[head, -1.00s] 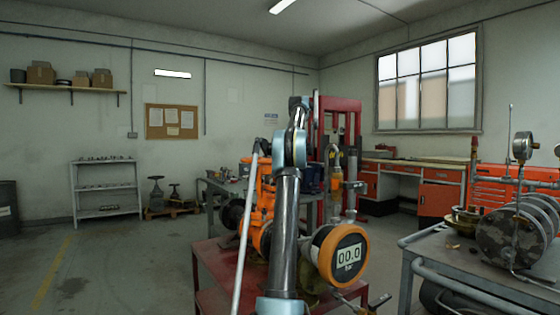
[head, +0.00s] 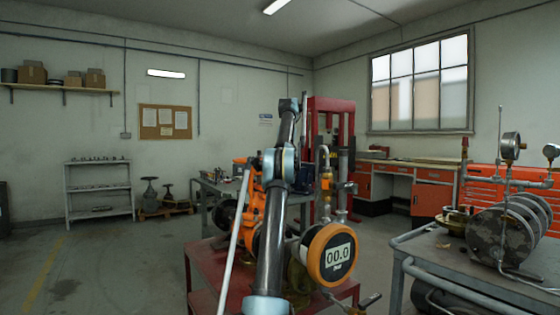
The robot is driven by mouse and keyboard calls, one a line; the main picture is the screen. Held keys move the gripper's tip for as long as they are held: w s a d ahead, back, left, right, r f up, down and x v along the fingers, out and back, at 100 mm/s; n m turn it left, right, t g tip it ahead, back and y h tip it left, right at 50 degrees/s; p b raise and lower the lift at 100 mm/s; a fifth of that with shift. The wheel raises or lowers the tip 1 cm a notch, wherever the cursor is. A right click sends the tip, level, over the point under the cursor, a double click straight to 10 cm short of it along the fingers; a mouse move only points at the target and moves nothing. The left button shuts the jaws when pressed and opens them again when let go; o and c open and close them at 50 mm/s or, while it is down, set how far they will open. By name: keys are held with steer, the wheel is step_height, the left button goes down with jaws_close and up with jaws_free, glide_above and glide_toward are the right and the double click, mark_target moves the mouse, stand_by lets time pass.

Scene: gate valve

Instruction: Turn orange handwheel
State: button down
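Behind my arm, on a red table (head: 203,262), stands an orange body with dark round ends (head: 247,212); my arm covers much of it. I cannot make out a separate orange handwheel on it. A round gauge with an orange rim and a display reading 00.0 (head: 331,255) faces me at the right of my arm. My arm rises through the middle of the picture in front of the table. My gripper cannot be made out, so its state and its distance from the orange body do not show.
A grey bench (head: 470,262) with a ribbed cylinder (head: 497,238) and small gauges stands close at the right. A red frame (head: 318,135) and orange cabinets (head: 432,198) stand behind. A grey shelf (head: 98,188) is at the far left. The floor at the left is clear.

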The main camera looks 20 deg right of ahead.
steer(key=shift+w+a, duration=0.1)
steer(key=shift+a, duration=0.05)
steer(key=c, duration=1.5)
jaws_free()
steer(key=shift+c, duration=0.2)
